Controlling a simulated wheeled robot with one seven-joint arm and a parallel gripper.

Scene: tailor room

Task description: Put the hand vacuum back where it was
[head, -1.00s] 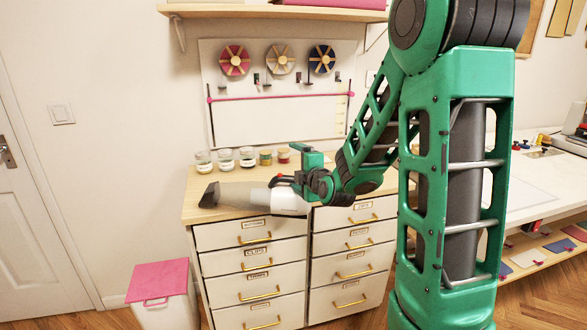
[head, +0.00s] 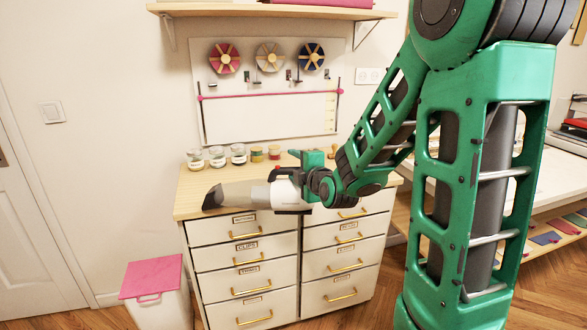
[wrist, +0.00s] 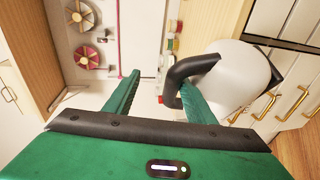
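The hand vacuum (head: 255,194) has a white body, a grey translucent nozzle pointing left and a black handle. It lies level across the front edge of the dresser top (head: 190,185), its rear end overhanging the upper drawers. My gripper (head: 292,173) is at its handle, at the rear end. In the wrist view the black handle (wrist: 190,68) curves between my two green fingers (wrist: 158,88), close against the right one, with a gap showing by the left one. The vacuum (wrist: 232,78) moves with my gripper. Its exact contact with the dresser top cannot be told.
Several small jars (head: 217,156) stand along the back of the dresser top. A pegboard (head: 270,115) with thread wheels is on the wall behind, under a shelf (head: 270,10). A white bin with a pink lid (head: 152,277) stands on the floor at left. A worktable is at right.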

